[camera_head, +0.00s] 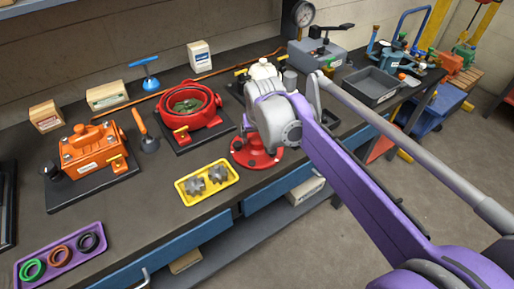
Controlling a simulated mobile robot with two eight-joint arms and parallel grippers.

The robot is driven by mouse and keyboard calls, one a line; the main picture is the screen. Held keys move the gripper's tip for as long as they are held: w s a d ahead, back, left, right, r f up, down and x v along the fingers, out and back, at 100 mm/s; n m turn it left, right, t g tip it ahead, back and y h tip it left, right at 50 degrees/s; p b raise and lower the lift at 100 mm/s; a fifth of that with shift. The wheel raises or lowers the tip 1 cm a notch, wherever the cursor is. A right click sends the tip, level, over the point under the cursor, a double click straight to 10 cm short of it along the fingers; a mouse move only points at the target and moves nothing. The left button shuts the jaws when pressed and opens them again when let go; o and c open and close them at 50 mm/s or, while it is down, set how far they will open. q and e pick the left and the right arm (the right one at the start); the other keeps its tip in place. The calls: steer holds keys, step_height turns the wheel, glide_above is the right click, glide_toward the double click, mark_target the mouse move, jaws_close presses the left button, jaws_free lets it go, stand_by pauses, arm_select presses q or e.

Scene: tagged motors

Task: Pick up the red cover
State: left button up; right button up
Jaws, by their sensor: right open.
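The red cover (257,158) is a round red flanged piece with dark holes, lying on the dark bench top near its front edge. My right gripper (256,138), on the purple and grey arm from the right, is directly above it and hides its upper middle. The jaws are open, but the fingertips are mostly hidden by the wrist, and I cannot tell whether they touch the cover. A red round housing (205,122) with an open top and metal parts inside stands on a black plate to the left. My left gripper is out of view.
A yellow tray (207,200) with two grey gears is left of the cover. A purple tray (85,256) holds three rings. An orange motor (90,150) and a blue-handled tool (146,72) are further left. A grey bin (371,86) is at right.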

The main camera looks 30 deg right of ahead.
steer(key=shift+x, duration=0.95)
steer(key=shift+c, duration=0.2)
jaws_close()
steer(key=shift+r, duration=0.1)
